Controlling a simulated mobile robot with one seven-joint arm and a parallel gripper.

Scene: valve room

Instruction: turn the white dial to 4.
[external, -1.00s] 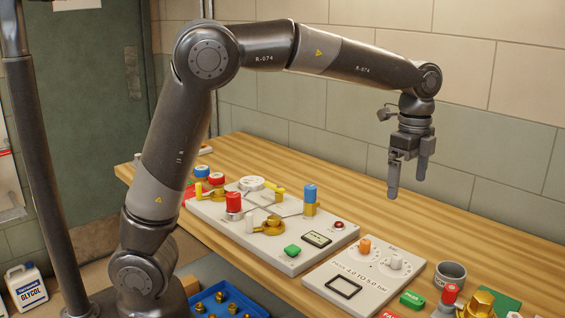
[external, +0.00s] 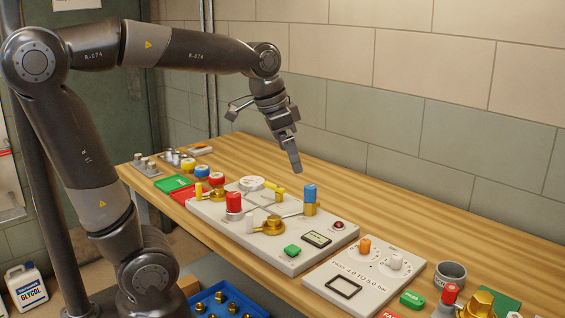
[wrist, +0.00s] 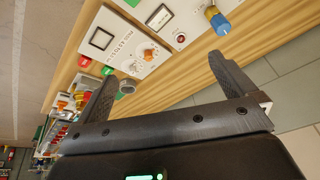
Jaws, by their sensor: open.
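The white dial (external: 396,262) stands on a light grey panel (external: 335,268) at the front right of the bench, next to an orange dial (external: 365,246). Its pointer reading is too small to tell. In the wrist view the white dial (wrist: 133,67) and orange dial (wrist: 149,53) show beyond the fingers. My gripper (external: 291,158) is tilted in the air above the back of the larger valve board, left of the dial and well apart from it. In the wrist view my gripper (wrist: 163,69) is open, with nothing between its fingers.
The larger valve board (external: 285,252) carries red, blue and yellow handles left of the dial panel. A grey cup (external: 450,275), a green block (external: 412,299) and a brass fitting (external: 480,303) stand right of it. Bare wood lies along the wall.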

